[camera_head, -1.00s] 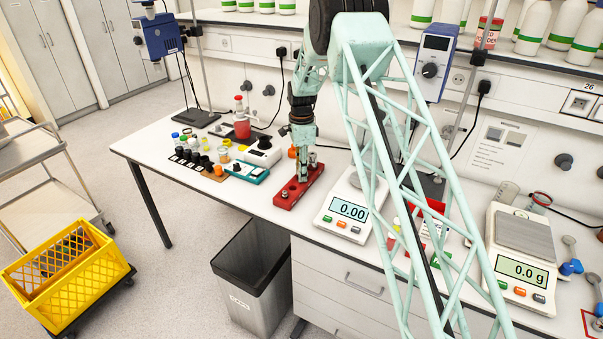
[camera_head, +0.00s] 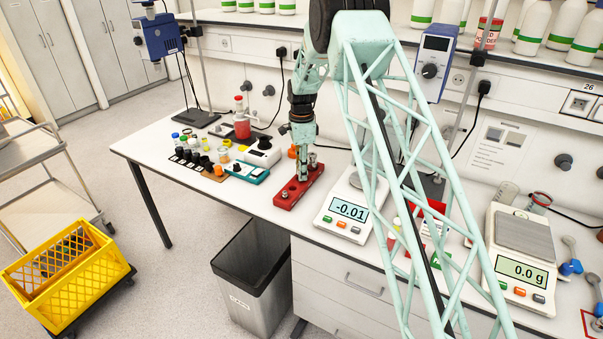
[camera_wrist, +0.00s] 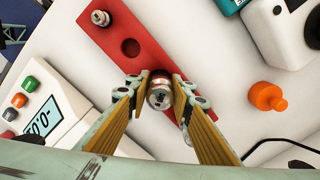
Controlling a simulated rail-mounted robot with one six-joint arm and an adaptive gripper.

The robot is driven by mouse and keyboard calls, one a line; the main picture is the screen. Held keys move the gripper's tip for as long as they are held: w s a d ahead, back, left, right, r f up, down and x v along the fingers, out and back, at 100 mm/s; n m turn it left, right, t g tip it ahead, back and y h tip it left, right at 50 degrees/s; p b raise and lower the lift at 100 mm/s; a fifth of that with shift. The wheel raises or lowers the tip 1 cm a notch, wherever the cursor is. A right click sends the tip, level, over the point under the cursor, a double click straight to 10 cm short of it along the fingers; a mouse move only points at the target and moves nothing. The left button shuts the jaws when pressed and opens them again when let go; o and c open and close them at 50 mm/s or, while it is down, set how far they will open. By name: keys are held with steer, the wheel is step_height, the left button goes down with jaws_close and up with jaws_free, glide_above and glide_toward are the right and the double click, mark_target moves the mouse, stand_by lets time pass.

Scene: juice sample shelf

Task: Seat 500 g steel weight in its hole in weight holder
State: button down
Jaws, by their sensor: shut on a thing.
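The red weight holder (camera_head: 284,200) lies on the bench left of the near balance. In the wrist view the holder (camera_wrist: 113,40) shows one weight (camera_wrist: 100,18) at its far end and an empty dark hole (camera_wrist: 130,47) near its middle. My gripper (camera_wrist: 160,92) is shut on the steel weight (camera_wrist: 160,97), over the holder on the near side of that hole. Whether the weight's base is inside a hole is hidden by the weight and fingers. In the head view my gripper (camera_head: 304,176) points down at the holder.
A balance (camera_head: 345,212) reading -0.01 stands just right of the holder. A teal device (camera_head: 246,172) and small bottles stand to the left. An orange stopper-like piece (camera_wrist: 267,97) lies beside the holder. Bare bench lies in front of the teal device.

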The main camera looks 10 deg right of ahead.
steer(key=shift+r, duration=0.1)
stand_by(0.3)
steer(key=c, duration=2.2)
jaws_free()
steer(key=shift+r, duration=0.1)
steer(key=shift+r, duration=5.95)
